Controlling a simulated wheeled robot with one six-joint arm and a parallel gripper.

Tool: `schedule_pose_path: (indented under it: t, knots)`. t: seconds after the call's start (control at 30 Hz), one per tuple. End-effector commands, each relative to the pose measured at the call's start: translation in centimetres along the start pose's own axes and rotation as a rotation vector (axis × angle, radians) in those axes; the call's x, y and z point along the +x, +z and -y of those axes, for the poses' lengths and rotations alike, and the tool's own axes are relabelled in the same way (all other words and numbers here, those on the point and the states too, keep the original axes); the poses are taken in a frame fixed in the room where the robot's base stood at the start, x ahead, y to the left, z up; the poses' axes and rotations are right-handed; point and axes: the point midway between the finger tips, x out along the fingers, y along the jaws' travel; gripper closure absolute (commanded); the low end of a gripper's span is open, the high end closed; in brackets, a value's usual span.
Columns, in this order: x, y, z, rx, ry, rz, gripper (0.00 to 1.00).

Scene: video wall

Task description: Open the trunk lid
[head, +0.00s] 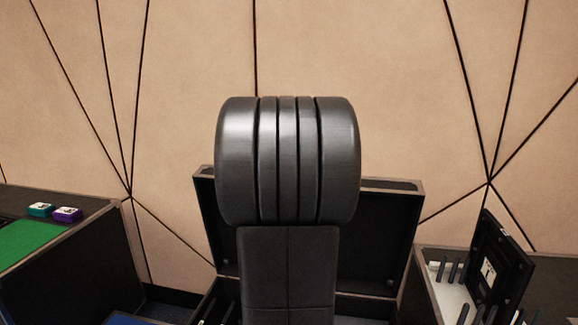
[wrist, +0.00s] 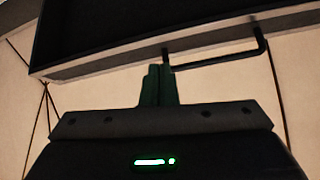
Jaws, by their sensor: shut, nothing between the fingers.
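The trunk lid (head: 385,235) stands raised, about upright, behind my arm in the head view, its dark inner face toward me. My arm covers its middle. The trunk's lower box (head: 362,306) shows partly below it. In the wrist view the lid's pale rim (wrist: 95,64) crosses the top, with a thin black bar handle (wrist: 262,48) along it at the right. My gripper (wrist: 158,72) is shut and empty, its fingertips just below the rim and left of most of the handle. Whether they touch the rim I cannot tell. The head view hides the gripper behind my arm.
At the right stands another case (head: 440,290) with an upright black panel (head: 503,262). A tan panelled wall (head: 390,80) is behind.

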Motion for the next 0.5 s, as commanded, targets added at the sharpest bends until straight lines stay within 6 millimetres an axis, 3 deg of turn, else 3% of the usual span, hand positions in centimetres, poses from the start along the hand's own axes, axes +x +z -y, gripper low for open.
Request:
schedule_pose_path:
  t: [0.23,0.5]
  knots:
    - [3.5,0.0,0.0,0.0,0.001,0.002,1.0]
    - [3.8,-0.4,0.1,-0.001,0.002,0.009,1.0]
